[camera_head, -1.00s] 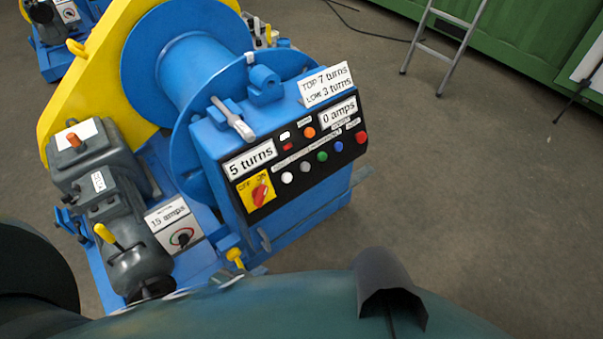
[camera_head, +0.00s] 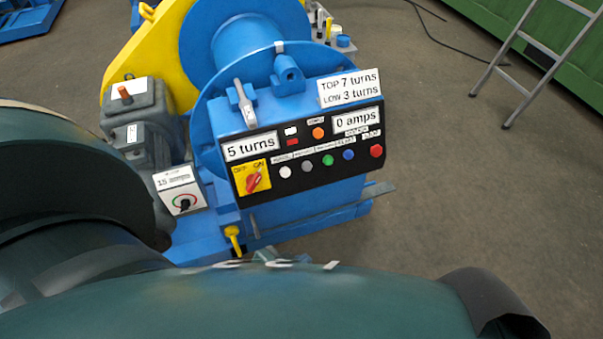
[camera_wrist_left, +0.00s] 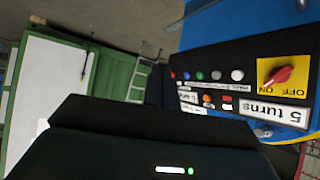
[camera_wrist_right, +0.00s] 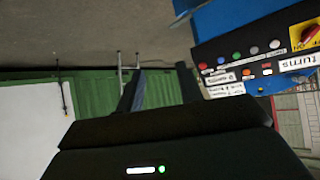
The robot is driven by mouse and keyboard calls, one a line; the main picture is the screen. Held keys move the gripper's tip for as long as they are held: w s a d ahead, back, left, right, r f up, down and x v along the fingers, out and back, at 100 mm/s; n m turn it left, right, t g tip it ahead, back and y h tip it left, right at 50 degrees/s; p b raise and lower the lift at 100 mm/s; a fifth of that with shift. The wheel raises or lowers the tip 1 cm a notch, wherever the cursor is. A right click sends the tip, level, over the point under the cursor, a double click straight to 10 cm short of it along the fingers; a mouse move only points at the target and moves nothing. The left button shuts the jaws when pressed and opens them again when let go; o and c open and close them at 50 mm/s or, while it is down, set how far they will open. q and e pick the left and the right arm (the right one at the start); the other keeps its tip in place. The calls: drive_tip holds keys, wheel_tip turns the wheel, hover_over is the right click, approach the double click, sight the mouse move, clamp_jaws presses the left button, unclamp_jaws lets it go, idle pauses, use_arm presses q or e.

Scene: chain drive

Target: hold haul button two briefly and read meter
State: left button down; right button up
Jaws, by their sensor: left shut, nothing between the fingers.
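The blue winch's black control panel (camera_head: 306,150) faces me in the head view. Its button row has a white button (camera_head: 285,172), a grey button (camera_head: 307,166), a green button (camera_head: 328,160), a blue button (camera_head: 348,154) and a red button (camera_head: 377,151). Their labels are too small to read, so I cannot tell which is haul two. My left gripper (camera_wrist_left: 159,88) is shut and empty, apart from the panel. My right gripper (camera_wrist_right: 160,88) has its fingers apart, empty, also off the panel.
A red switch (camera_head: 254,181) sits on a yellow OFF/ON plate. A sign (camera_head: 349,88) reads top 7, low 3 turns. A dial box (camera_head: 180,190) stands left of the panel. A ladder (camera_head: 525,60) leans at right.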

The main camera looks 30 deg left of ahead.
use_arm(q)
drive_tip(key=shift+w+d, duration=0.1)
drive_tip(key=shift+d, duration=0.15)
use_arm(e)
drive_tip(key=shift+w+d, duration=0.1)
drive_tip(key=shift+d, duration=0.1)
use_arm(q)
drive_tip(key=shift+a, duration=0.1)
